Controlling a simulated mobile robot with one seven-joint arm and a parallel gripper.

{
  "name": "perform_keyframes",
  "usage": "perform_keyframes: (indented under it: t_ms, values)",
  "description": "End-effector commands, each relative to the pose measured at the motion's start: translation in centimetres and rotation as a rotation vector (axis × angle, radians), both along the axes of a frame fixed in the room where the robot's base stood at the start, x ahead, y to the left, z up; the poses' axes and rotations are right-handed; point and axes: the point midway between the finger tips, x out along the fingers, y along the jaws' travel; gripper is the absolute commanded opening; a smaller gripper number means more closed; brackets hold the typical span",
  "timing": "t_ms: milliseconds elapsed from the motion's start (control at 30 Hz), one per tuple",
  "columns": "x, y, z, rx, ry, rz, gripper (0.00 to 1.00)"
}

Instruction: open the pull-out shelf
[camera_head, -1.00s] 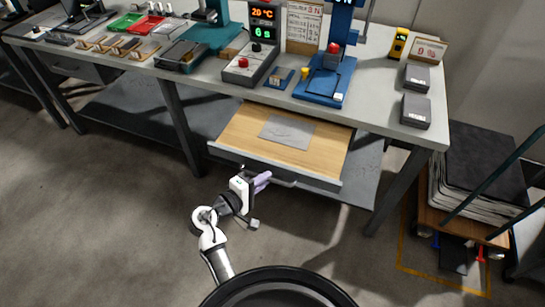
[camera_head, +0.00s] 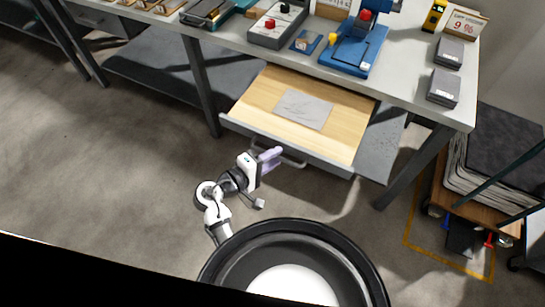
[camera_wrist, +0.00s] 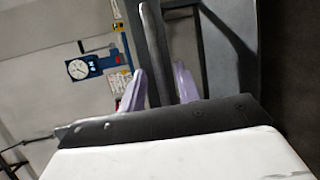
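The pull-out shelf (camera_head: 255,100) stands well out from under the workbench, its pale wooden top showing with a grey sheet (camera_head: 304,108) on it. Its bar handle (camera_head: 292,160) runs along the front edge. My gripper (camera_head: 272,159) is at the left part of this handle, in front of the shelf. In the wrist view, the purple fingers of my gripper (camera_wrist: 160,88) are spread apart. A grey bar, which looks like the handle (camera_wrist: 154,50), lies between them, closer to the left finger, with a gap on the right. Contact cannot be told.
The workbench (camera_head: 410,85) carries a blue stand (camera_head: 355,52), a grey control box (camera_head: 278,25) and grey boxes (camera_head: 444,88). A bench leg (camera_head: 415,168) and a loaded cart (camera_head: 490,160) stand to the right. The floor (camera_head: 110,185) on the left is clear.

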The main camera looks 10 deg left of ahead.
Motion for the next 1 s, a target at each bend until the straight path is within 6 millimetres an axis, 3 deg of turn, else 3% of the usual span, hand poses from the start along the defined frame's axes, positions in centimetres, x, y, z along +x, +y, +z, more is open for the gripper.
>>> perform_keyframes:
  t_ms: [367, 800, 1000]
  values:
    - [-0.6, 0.6, 0.0, 0.0, 0.0, 0.002, 0.32]
    - [-7.4, 6.6, 1.8, 0.001, -0.002, 0.004, 0.32]
    - [-9.5, 8.4, 2.4, 0.001, -0.001, 0.002, 0.32]
